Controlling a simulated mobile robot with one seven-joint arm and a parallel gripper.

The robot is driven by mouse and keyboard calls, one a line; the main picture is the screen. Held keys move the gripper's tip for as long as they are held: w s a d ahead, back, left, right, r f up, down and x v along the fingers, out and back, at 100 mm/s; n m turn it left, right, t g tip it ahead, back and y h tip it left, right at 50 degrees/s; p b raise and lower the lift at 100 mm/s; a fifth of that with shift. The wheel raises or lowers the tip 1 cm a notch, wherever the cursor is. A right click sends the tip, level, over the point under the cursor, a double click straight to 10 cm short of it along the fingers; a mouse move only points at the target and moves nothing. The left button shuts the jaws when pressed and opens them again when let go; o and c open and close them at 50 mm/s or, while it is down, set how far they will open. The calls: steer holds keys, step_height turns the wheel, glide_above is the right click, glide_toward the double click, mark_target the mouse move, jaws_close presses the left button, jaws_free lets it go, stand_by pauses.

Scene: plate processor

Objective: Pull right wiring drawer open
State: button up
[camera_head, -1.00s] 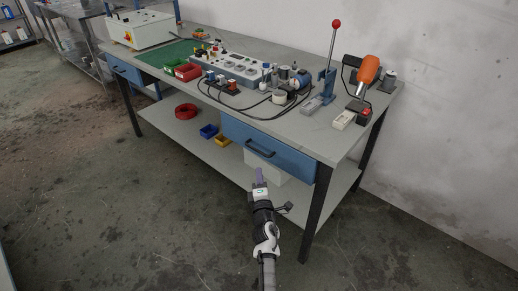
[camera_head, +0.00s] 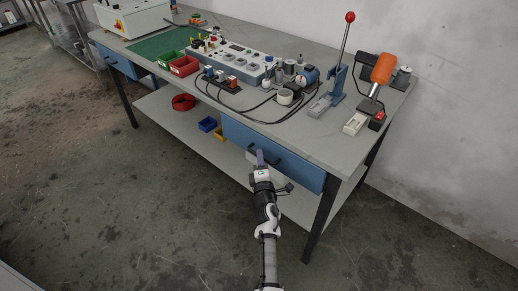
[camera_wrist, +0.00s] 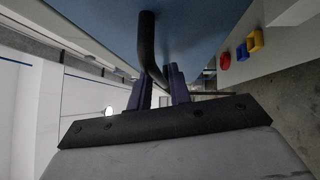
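The right wiring drawer (camera_head: 300,172) is a blue front under the right part of the workbench, and it looks closed, flush with the bench edge. Its black bar handle (camera_wrist: 147,40) crosses the wrist view, bending down toward my fingers. In the head view the handle (camera_head: 277,152) is partly hidden by my gripper (camera_head: 261,159). In the wrist view my gripper (camera_wrist: 159,90) has its two purple fingers apart, with the bent part of the handle at the gap between them. The handle looks close to the left finger; contact cannot be told.
The workbench top (camera_head: 308,135) holds a control panel, cables, a red-knobbed lever (camera_head: 345,50) and an orange tool (camera_head: 384,69). The lower shelf (camera_head: 160,108) carries a red coil, a blue bin (camera_head: 207,124) and a yellow bin. A dark leg (camera_head: 320,220) stands right of my arm.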

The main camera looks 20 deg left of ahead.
steer(key=shift+w+a, duration=0.25)
steer(key=shift+w, duration=0.25)
steer(key=shift+r, duration=0.1)
jaws_close()
steer(key=shift+s+a, duration=0.1)
